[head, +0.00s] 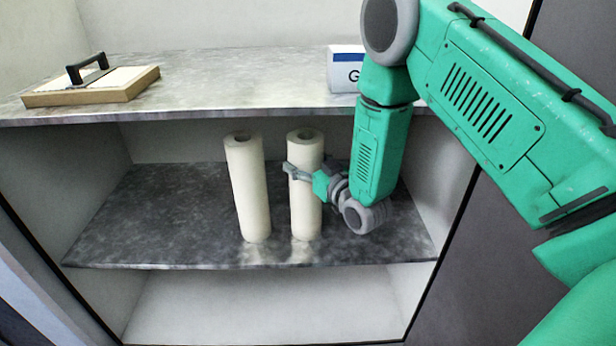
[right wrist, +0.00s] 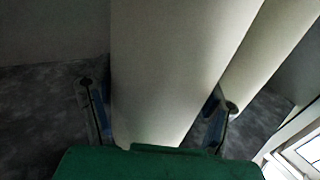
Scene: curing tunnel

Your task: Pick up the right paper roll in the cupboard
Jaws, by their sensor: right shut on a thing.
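Two cream paper rolls stand upright side by side on the cupboard's middle shelf in the head view. The right paper roll (head: 305,216) has my right gripper (head: 302,173) around its upper part, coming from the right. In the right wrist view the right paper roll (right wrist: 175,70) fills the space between the two fingers of my right gripper (right wrist: 158,112), which is shut on it. The left paper roll (head: 248,190) stands a little apart to the left; it also shows in the right wrist view (right wrist: 270,60). The right roll's base appears to be at the shelf. My left gripper is not in view.
The middle shelf (head: 150,220) is bare to the left of the rolls. On the upper shelf (head: 220,85) lie a wooden board with a black handle (head: 90,85) and a white box with a blue stripe (head: 345,68). The upper shelf's edge is just above the rolls.

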